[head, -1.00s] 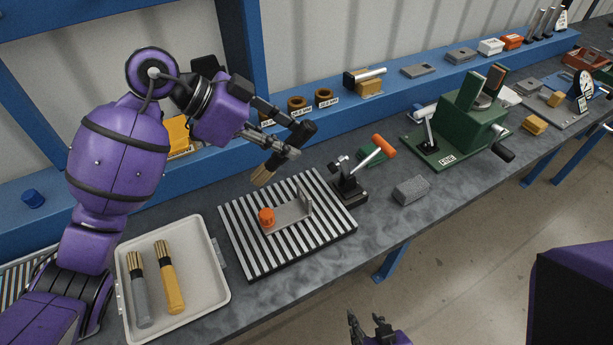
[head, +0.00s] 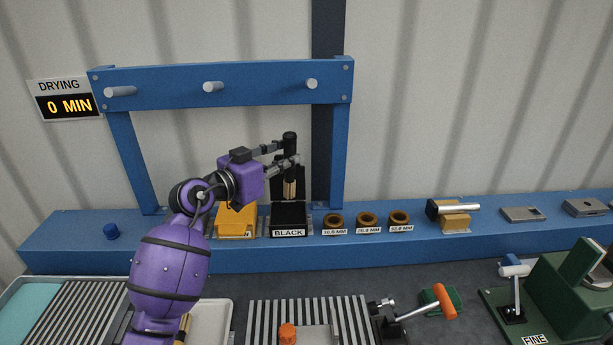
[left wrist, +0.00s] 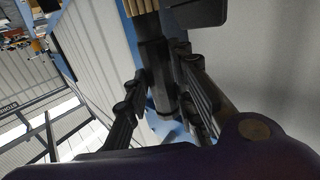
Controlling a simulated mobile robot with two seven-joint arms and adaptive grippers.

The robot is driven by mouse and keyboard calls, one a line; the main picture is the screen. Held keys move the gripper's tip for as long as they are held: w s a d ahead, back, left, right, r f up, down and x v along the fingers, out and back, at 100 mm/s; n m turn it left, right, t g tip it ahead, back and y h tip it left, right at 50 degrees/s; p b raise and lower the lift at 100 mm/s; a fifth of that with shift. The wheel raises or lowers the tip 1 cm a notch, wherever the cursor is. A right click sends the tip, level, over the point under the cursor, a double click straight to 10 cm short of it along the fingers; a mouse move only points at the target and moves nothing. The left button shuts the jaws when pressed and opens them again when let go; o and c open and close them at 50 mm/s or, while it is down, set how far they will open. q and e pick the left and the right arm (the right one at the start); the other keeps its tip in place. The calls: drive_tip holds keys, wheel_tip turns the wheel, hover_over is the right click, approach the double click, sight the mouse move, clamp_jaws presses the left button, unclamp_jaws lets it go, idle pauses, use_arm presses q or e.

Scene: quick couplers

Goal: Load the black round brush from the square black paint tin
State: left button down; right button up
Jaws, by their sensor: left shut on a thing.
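My left gripper (head: 287,165) is shut on the black round brush (head: 290,142) and holds it upright with its tan bristles (head: 290,187) down. The bristle tips are just above or at the opening of the square black paint tin (head: 289,218), labelled BLACK; I cannot tell whether they are inside. In the left wrist view the dark brush handle (left wrist: 158,75) lies between the fingers, with the bristles (left wrist: 142,6) at the top edge. My right gripper is out of view.
A yellow tin (head: 237,222) stands left of the black one, and several brown rings (head: 367,219) stand right. A blue rack (head: 225,82) with pegs rises behind. A drying sign (head: 67,105) reads 0 MIN. A slatted grate (head: 262,315) lies in front.

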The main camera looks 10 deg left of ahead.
use_arm(q)
drive_tip(key=shift+t, duration=0.4)
drive_tip(key=f, duration=0.4)
drive_tip(key=a+f, duration=0.1)
drive_tip(key=f, duration=0.1)
drive_tip(key=shift+s, duration=0.3)
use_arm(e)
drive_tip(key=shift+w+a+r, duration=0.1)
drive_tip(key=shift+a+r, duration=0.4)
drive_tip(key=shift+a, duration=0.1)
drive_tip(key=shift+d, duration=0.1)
use_arm(q)
drive_tip(key=shift+f, duration=0.6)
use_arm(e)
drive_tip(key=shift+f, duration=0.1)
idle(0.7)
